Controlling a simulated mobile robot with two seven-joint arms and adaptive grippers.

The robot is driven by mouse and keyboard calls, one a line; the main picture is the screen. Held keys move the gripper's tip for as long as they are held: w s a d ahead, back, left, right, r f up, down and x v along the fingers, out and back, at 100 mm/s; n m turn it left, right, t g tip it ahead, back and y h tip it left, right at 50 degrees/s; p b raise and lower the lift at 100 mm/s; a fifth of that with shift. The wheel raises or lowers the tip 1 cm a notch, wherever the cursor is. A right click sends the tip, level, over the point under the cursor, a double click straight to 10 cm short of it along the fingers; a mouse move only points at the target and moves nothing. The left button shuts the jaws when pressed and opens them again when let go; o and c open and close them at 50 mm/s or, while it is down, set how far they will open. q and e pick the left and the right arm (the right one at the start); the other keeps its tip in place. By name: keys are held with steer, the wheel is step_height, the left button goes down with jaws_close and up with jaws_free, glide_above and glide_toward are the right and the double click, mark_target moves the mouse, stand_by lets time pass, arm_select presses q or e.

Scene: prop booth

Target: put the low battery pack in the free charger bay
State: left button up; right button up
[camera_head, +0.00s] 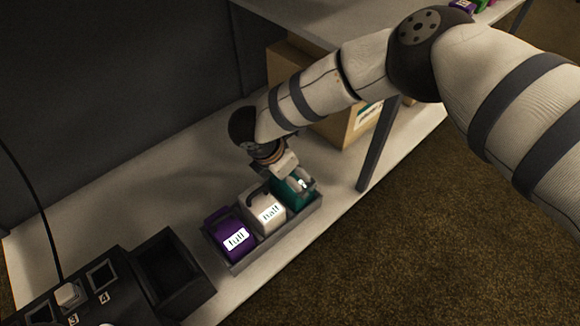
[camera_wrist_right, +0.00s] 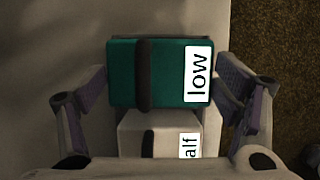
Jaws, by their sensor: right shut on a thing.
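The teal low battery pack (camera_head: 290,193) stands at the right end of a grey tray (camera_head: 268,243). Its "low" label reads clearly in the wrist view, where the pack (camera_wrist_right: 125,75) has a dark handle across its top. My right gripper (camera_wrist_right: 165,92) is shut on the teal pack, one finger on each side. In the head view my right gripper (camera_head: 293,174) covers part of the pack. The dark charger (camera_head: 125,262) is at the lower left, partly cut off, with the numbers 3 and 4 showing. My left gripper is out of view.
A white "half" pack (camera_head: 265,213) and a purple "full" pack (camera_head: 229,234) stand in the tray. An open dark box-like recess (camera_head: 168,268) lies between charger and tray. A table leg (camera_head: 378,150) and a cardboard box (camera_head: 345,128) are close on the right. The shelf behind the tray is clear.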

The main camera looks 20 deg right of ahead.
steer(key=shift+f+b, duration=0.3)
steer(key=shift+f, duration=0.35)
steer(key=o, duration=1.8)
steer(key=shift+f, duration=0.1)
steer(key=v, duration=1.2)
